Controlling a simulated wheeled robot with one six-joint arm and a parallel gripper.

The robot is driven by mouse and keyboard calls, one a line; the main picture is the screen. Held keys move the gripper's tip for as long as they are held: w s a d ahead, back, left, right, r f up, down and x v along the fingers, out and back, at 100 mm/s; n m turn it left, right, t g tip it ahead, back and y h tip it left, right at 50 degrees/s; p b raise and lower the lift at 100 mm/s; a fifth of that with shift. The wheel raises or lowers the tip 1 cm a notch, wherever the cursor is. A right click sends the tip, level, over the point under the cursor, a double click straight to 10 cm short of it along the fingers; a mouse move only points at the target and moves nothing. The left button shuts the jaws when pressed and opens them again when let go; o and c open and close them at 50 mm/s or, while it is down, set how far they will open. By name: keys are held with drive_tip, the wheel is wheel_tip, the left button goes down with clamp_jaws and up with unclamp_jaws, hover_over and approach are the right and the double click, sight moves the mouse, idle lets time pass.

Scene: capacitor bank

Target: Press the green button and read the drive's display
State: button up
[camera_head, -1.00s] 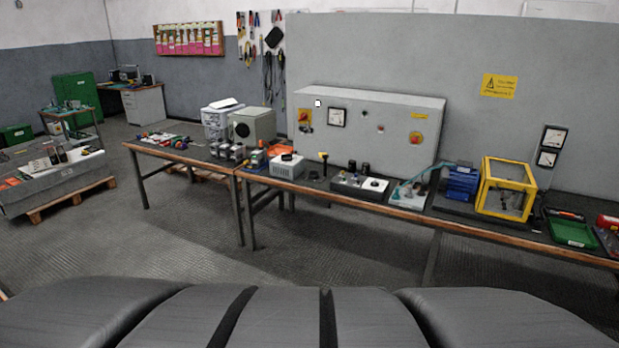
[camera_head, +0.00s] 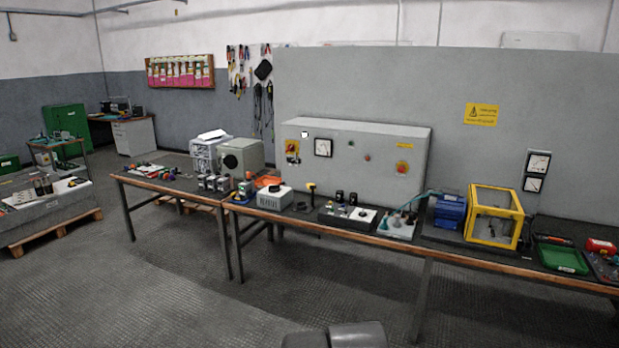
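I cannot make out a green button or a drive's display at this distance. A long grey cabinet (camera_head: 375,165) stands at the back of the bench, with a dial meter (camera_head: 323,147), a small red button (camera_head: 367,157), a red-and-yellow switch (camera_head: 402,167) and a small white square (camera_head: 305,135) on its front. Before it are a white box with a front panel (camera_head: 274,197) and a low unit with black knobs (camera_head: 347,213). A blue motor-like machine (camera_head: 450,211) stands to the right. My gripper is not in view; a grey part of my own body shows at the bottom edge.
The long bench (camera_head: 385,240) has a wooden front edge and legs below. A yellow-framed clear box (camera_head: 494,216) and a green tray (camera_head: 562,259) stand at its right. A pallet with a grey crate is at far left. The floor (camera_head: 190,290) before the bench is open.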

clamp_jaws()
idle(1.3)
